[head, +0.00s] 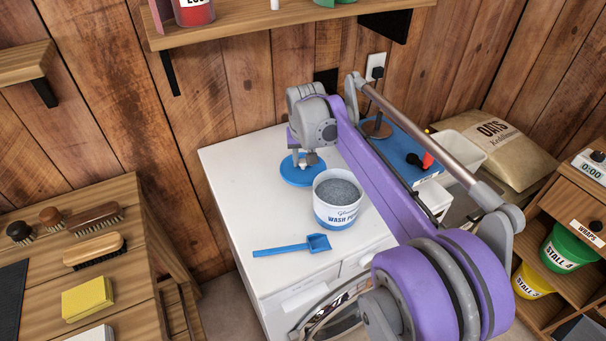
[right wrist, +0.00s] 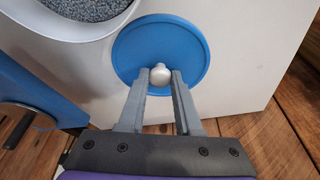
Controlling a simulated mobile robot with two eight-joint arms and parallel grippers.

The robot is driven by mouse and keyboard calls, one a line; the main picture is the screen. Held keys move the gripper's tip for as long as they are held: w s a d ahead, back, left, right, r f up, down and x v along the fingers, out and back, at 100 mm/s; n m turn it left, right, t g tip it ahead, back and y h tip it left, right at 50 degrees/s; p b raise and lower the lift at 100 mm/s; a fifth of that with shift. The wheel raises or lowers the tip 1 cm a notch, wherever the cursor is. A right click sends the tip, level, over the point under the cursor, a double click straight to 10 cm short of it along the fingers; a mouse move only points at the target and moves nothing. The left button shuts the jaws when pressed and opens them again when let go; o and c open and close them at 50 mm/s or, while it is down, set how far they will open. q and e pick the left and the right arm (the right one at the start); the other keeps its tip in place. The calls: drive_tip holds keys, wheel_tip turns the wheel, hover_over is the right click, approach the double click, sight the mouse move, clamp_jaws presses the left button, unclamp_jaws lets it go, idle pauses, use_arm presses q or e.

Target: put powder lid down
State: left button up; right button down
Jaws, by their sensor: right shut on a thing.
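The blue round powder lid (head: 295,178) is at the back left of the white cabinet top (head: 233,188), lying flat on it or just above; I cannot tell which. My right gripper (head: 304,163) is above the lid, shut on its pale knob. In the right wrist view the lid (right wrist: 187,62) and its white knob (right wrist: 160,75) show between the two fingers (right wrist: 160,82). The open wash powder tub (head: 338,212), full of grey powder, stands upright beside the lid. My left gripper is not in view.
A blue scoop (head: 292,245) lies in front of the tub. A blue tray or board (head: 402,157) and a white bin (head: 462,150) are at the right. A wooden shelf (head: 290,22) overhangs the back wall. A bench with brushes (head: 95,252) stands at the left.

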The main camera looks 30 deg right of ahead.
sight(303, 170)
drive_tip(key=shift+f+b, duration=0.3)
drive_tip(key=shift+f, duration=2.2)
drive_tip(key=shift+f, duration=0.45)
drive_tip(key=c, duration=0.6)
unclamp_jaws()
drive_tip(key=shift+r, duration=0.1)
drive_tip(key=shift+r, duration=0.25)
drive_tip(key=p+v, duration=0.1)
drive_tip(key=v, duration=1.1)
drive_tip(key=shift+r+p, duration=0.15)
drive_tip(key=shift+p, duration=0.2)
